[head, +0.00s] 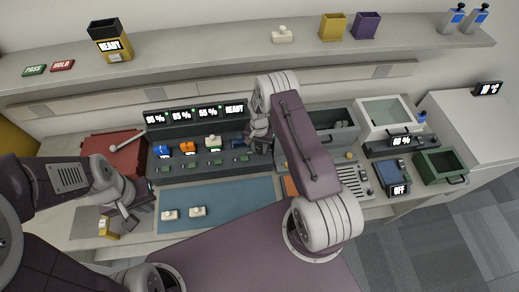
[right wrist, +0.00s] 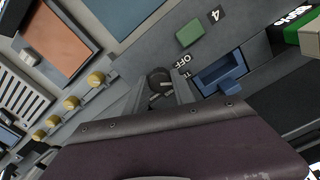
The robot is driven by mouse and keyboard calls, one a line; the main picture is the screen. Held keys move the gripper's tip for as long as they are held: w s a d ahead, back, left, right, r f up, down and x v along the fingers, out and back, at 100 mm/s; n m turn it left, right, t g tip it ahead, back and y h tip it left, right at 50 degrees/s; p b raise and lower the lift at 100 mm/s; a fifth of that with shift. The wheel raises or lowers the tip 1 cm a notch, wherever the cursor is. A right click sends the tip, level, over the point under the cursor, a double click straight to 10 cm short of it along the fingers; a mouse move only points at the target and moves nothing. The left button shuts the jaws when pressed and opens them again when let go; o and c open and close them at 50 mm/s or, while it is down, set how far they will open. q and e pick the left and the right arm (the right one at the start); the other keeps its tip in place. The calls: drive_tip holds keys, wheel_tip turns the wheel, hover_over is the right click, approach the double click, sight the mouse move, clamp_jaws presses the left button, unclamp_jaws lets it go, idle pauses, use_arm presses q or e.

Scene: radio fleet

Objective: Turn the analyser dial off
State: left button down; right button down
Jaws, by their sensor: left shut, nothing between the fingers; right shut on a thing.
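A dark round dial (right wrist: 159,77) shows in the right wrist view, with OFF lettering (right wrist: 187,59) beside it. My right gripper (right wrist: 158,92) is shut on this dial, its fingers on either side. In the head view the right gripper (head: 258,142) is at the right end of the charger bank, and my arm partly hides this spot. The dial itself cannot be made out there. My left gripper (head: 128,219) is shut and empty over the left of the bench, near a small yellow item (head: 108,228).
The charger bank (head: 170,178) holds blue, orange and white-green units. A blue mat (head: 230,199) bears two small pale items. A grey bin (head: 325,117), a white bin (head: 412,104), a green bin (head: 432,178) and a screen reading OFF (head: 399,190) stand right. A shelf (head: 200,53) runs behind.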

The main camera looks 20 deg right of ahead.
sight(260, 149)
drive_tip(key=n+b, duration=0.2)
drive_tip(key=n, duration=0.1)
drive_tip(key=shift+f, duration=0.1)
drive_tip(key=shift+w+n+b, duration=0.1)
drive_tip(key=shift+n+b, duration=0.9)
drive_tip(key=shift+n, duration=0.8)
drive_tip(key=shift+r, duration=0.2)
drive_tip(key=c, duration=1.1)
unclamp_jaws()
drive_tip(key=shift+o, duration=0.2)
drive_tip(key=shift+r, duration=0.25)
wheel_tip(260, 149, up, 8)
drive_tip(key=b, duration=0.2)
drive_tip(key=shift+r+b, duration=0.25)
drive_tip(key=shift+b, duration=0.05)
